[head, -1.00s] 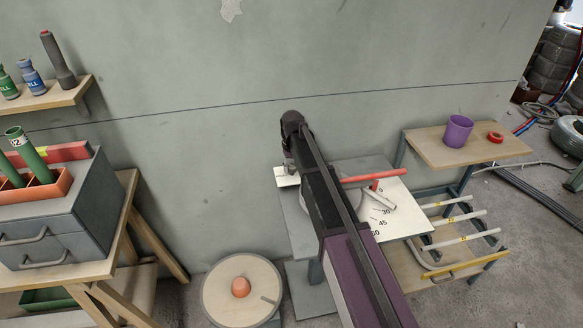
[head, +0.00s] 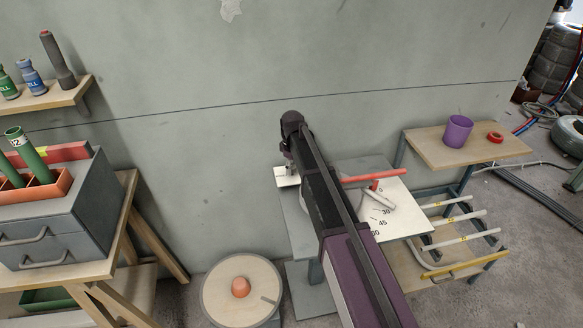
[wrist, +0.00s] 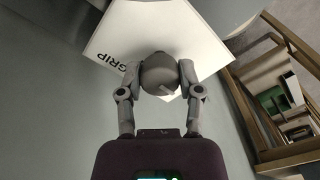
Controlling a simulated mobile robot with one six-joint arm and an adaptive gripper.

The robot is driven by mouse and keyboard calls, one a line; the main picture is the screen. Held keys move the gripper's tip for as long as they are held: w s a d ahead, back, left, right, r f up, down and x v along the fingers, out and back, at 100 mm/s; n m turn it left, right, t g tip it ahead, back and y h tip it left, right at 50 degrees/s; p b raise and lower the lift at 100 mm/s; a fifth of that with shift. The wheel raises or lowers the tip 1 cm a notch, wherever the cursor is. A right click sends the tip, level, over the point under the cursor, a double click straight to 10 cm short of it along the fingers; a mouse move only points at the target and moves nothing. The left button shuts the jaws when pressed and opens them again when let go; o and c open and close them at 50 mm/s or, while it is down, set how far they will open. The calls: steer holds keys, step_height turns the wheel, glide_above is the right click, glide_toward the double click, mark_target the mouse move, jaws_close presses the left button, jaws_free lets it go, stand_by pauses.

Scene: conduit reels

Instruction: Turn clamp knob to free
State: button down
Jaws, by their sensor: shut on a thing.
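The clamp knob (wrist: 160,72) is a round dark grey knob with a lighter mark near its lower edge, in the upper middle of the wrist view. My gripper (wrist: 163,80) has its two fingers on either side of it, shut on the knob. A white plate (wrist: 115,37) with the letters GRIP lies behind the knob; any other lettering is hidden. In the head view my gripper (head: 288,163) is above the small white plate (head: 286,178) at the left end of the grey bench (head: 300,222), and the knob is hidden there by my arm.
A white angle board (head: 408,212) with a red bar (head: 375,175) is right of my arm. A reel (head: 217,292) with an orange hub stands below left. A shelf (head: 425,148) holds a purple cup (head: 459,131). A cabinet (head: 75,225) is at the left.

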steer(key=shift+s, duration=0.2)
steer(key=shift+c, duration=1.3)
jaws_free()
steer(key=shift+w, duration=0.1)
steer(key=s+d+r+m+p, duration=0.1)
steer(key=s+d+r+p, duration=0.1)
steer(key=s+d, duration=0.1)
steer(key=s+d+r+m+p, duration=0.2)
steer(key=s+d, duration=0.2)
steer(key=d, duration=0.1)
steer(key=s+d+r+m+p, duration=0.2)
steer(key=s+d, duration=0.2)
steer(key=s+d+r+m+p, duration=0.3)
steer(key=s+d, duration=0.2)
steer(key=s, duration=0.2)
steer(key=s+d+r+m+p, duration=0.3)
steer(key=s+d+m, duration=0.1)
steer(key=s, duration=0.3)
steer(key=shift+s+d, duration=0.4)
steer(key=shift+d, duration=0.45)
